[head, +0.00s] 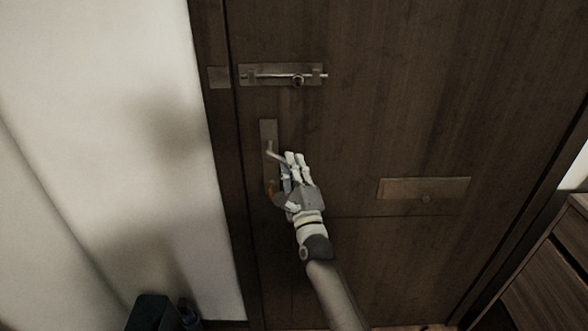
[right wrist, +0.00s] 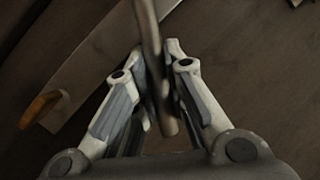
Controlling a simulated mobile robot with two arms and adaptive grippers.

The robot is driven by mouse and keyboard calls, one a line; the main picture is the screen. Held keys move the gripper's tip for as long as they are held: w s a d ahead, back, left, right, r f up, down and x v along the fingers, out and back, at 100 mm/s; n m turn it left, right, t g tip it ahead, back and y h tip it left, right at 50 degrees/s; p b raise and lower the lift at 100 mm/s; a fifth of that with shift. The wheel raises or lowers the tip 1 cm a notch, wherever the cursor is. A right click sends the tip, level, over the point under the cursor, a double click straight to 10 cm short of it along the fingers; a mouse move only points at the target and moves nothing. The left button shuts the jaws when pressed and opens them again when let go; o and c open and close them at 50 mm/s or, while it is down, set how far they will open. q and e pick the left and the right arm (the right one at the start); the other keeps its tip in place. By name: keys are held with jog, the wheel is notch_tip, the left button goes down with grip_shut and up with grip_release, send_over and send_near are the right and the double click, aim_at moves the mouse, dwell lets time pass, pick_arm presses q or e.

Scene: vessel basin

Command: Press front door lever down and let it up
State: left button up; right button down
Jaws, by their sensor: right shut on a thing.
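The front door (head: 400,100) is dark brown wood and fills most of the head view. Its metal lever (head: 273,152) sticks out from a tall narrow plate (head: 268,130) near the door's left edge. My right gripper (head: 292,158) is at the lever, shut on it. In the right wrist view the lever's bar (right wrist: 153,60) runs between the two fingers (right wrist: 157,80), with its rounded end showing below them. In the head view the lever slants down to the right, and the fingers hide its outer part. My left gripper is not in view.
A sliding bolt (head: 283,75) sits on the door above the lever plate. A metal mail slot (head: 425,188) is to the right. An orange-brown piece (right wrist: 40,109) sits on the plate. A pale wall (head: 100,130) is left, and a wooden cabinet (head: 545,285) stands at lower right.

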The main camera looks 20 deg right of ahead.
jog(key=shift+f, duration=0.15)
jog(key=c, duration=1.5)
grip_release()
jog(key=shift+o, duration=0.2)
jog(key=shift+s, duration=0.1)
jog(key=v, duration=1.1)
jog(key=shift+s, duration=0.45)
